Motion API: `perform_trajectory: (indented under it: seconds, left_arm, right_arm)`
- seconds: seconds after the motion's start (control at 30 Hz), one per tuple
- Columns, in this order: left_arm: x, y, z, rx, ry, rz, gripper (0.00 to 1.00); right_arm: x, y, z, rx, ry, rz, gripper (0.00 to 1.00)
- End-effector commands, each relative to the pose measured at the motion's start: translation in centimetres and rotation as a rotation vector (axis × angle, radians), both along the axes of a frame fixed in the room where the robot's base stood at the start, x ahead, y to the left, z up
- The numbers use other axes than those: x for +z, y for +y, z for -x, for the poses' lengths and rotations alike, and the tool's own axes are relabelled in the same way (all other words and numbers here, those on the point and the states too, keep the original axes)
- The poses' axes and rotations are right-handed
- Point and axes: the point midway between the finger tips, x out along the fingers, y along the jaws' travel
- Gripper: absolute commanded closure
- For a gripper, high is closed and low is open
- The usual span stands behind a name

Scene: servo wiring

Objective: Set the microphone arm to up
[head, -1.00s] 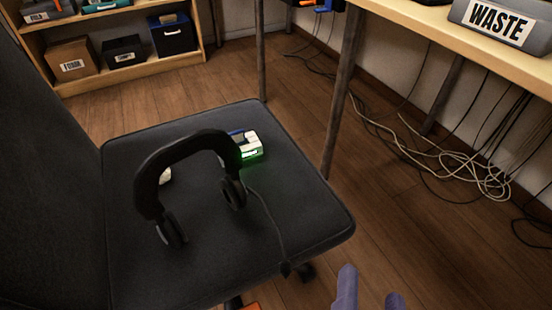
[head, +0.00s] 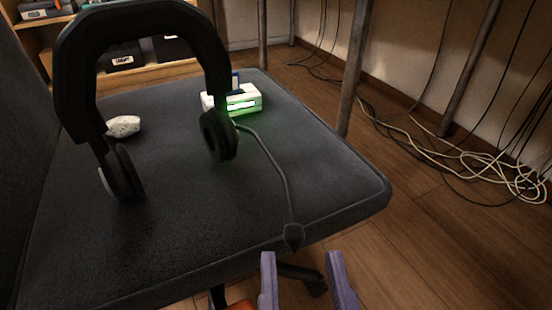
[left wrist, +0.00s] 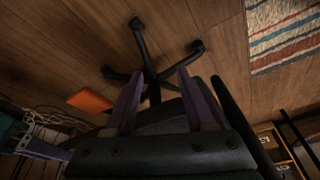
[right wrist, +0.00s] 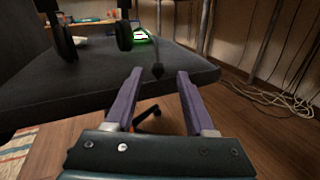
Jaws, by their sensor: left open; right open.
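Black headphones (head: 140,20) stand on the dark chair seat with the band upward. The thin microphone arm (head: 270,160) runs from the right ear cup (head: 218,136) down toward the seat's front edge and ends in a dark tip (head: 292,236). My right gripper (head: 301,262) is open and empty, just in front of that tip and apart from it. In the right wrist view the tip (right wrist: 157,71) shows between the open fingers, beyond them. My left gripper (left wrist: 160,77) is open and empty in the left wrist view and out of the head view.
The chair seat (head: 200,240) bears a white box (head: 236,98) with a green glow and a pale lump (head: 122,126). Table legs (head: 355,70) and loose cables (head: 490,170) are at the right. An orange object (left wrist: 90,101) shows in the left wrist view.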

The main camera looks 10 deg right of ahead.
Motion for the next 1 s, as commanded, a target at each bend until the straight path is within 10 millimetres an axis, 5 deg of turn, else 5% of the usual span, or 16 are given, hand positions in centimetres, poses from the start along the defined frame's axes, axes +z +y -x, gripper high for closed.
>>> perform_trajectory:
  seconds: [0.2, 0.57, 1.0]
  left_arm:
    - [-1.2, 0.0, 0.0, 0.001, -0.001, 0.001, 0.45]
    - [-1.2, 0.0, 0.0, -0.001, 0.0, -0.001, 0.45]
    - [-1.2, 0.2, 0.0, -0.006, 0.0, -0.009, 0.45]
  right_arm:
    - [-0.1, -0.3, -2.9, -0.001, -0.001, 0.0, 0.45]
    - [0.0, -0.3, -3.4, 0.0, 0.002, 0.0, 0.47]
    - [0.0, -0.3, -3.4, -0.001, 0.002, -0.001, 0.96]
